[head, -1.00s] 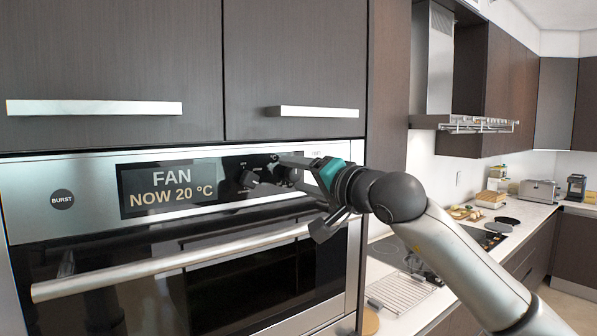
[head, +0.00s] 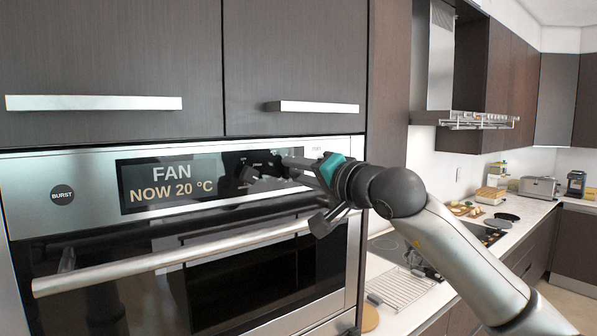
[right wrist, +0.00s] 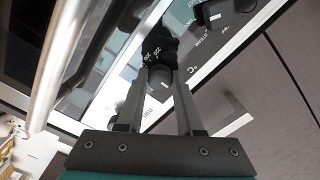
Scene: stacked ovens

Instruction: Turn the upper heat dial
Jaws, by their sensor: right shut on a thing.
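My right gripper (head: 286,171) reaches the control panel of the upper oven from the right. In the right wrist view its two fingers (right wrist: 158,80) are shut on a dark round dial (right wrist: 160,77). White numbers show on the dark panel beside this dial. In the head view the fingers mostly hide that dial. The oven display (head: 167,184) reads "FAN NOW 20 °C". A second dark dial (head: 249,175) sits left of the gripper; it also shows at the top of the right wrist view (right wrist: 213,14). My left gripper is not in view.
A long metal oven handle (head: 170,260) runs below the panel. Two cabinet handles (head: 95,103) (head: 318,107) stick out above it. A counter with a hob (head: 485,233) and a wire rack (head: 402,288) lies to the right.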

